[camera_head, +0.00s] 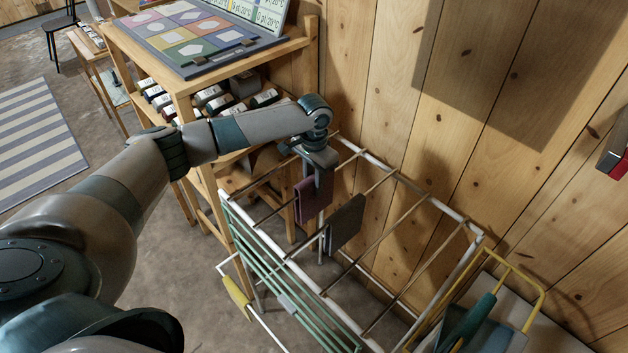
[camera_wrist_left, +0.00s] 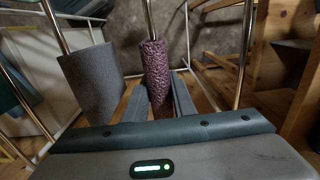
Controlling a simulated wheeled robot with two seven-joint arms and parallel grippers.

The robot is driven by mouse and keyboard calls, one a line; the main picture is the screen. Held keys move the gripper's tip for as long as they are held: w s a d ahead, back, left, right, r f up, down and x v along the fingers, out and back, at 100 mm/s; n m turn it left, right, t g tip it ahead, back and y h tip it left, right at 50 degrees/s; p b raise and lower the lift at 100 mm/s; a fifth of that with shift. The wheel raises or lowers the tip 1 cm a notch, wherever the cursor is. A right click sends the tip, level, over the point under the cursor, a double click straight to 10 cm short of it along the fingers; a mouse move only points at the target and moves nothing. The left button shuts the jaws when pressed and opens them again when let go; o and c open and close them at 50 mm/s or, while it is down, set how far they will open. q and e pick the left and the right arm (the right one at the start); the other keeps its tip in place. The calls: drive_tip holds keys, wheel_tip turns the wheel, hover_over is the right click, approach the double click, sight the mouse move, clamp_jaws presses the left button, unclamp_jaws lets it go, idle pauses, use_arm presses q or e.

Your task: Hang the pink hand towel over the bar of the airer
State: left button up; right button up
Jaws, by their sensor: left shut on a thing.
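The pink hand towel (camera_head: 305,203) looks dark pink and hangs folded at the far end of the airer (camera_head: 352,148). In the left wrist view the towel (camera_wrist_left: 155,62) lies in line with a thin bar and appears draped over it. My left gripper (camera_head: 319,182) is above the airer, pointing down. Its fingers are on both sides of the towel, shut on it; they also show in the left wrist view (camera_wrist_left: 157,98). The exact contact under the gripper is partly hidden in the head view. My right gripper is not in view.
A grey towel (camera_head: 346,222) hangs on the bar beside the pink one, also seen in the wrist view (camera_wrist_left: 92,80). A wooden shelf (camera_head: 180,95) with bottles stands at the left, close to my arm. A plank wall (camera_head: 400,90) is behind the airer. Nearer bars are bare.

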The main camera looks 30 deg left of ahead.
use_arm(q)
drive_tip(key=shift+f, duration=1)
drive_tip(key=o, duration=1.4)
drive_tip(key=shift+o, duration=0.2)
wheel_tip(320, 180, up, 3)
drive_tip(key=shift+f+p, duration=0.2)
drive_tip(key=shift+p, duration=1.05)
drive_tip(key=shift+r, duration=3.15)
